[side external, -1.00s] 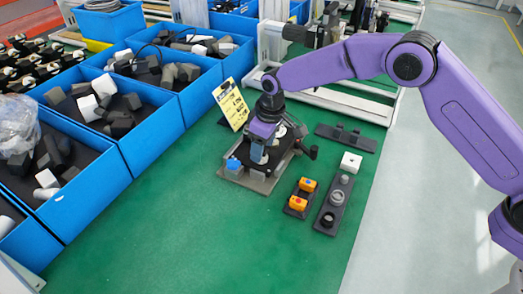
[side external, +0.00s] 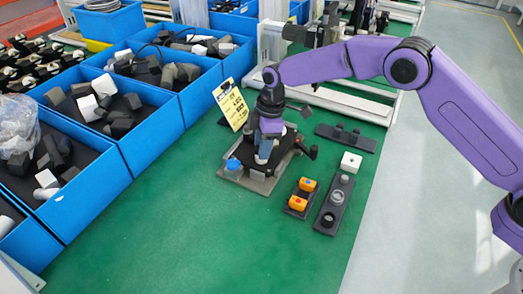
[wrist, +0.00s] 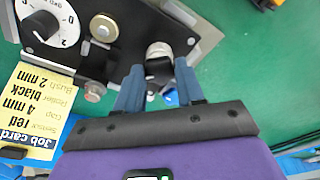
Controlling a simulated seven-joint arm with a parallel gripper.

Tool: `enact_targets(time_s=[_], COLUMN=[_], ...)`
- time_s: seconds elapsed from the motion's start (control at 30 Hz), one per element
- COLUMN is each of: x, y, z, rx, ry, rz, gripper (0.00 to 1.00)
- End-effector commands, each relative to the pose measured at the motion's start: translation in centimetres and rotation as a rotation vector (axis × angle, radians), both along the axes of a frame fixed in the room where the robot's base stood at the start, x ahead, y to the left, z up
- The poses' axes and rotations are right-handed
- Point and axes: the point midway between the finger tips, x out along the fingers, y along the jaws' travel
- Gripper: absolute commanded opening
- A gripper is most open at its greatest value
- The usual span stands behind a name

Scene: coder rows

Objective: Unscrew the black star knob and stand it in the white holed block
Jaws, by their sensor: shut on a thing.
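My gripper (side external: 262,160) points down over the fixture (side external: 228,174), a grey base with a black plate, and its fingers are low at the plate. In the wrist view its blue fingers (wrist: 160,88) close around a dark piece, which I take for the black star knob (wrist: 158,68). The knob is mostly hidden, and its star shape cannot be made out. A silver-white round part (wrist: 159,50) shows just beyond it. In the side view the fingers hide the knob.
A yellow job card (side external: 231,105) stands behind the fixture; a white dial (wrist: 48,25) is on the plate. Dark trays hold orange parts (side external: 299,202) and a grey ring (side external: 337,197). Blue bins (side external: 115,170) line the left. The green mat's front is clear.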

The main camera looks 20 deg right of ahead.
Motion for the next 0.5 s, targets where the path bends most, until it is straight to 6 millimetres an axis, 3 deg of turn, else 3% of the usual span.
enact_targets(time_s=[0.3, 0.5], x=[0.09, 0.08], y=[0.11, 0.11], z=[-0.01, -0.02], rx=[0.001, 0.001], ry=[-0.001, -0.002], rz=[0.335, 0.391], gripper=[0.04, 0.04])
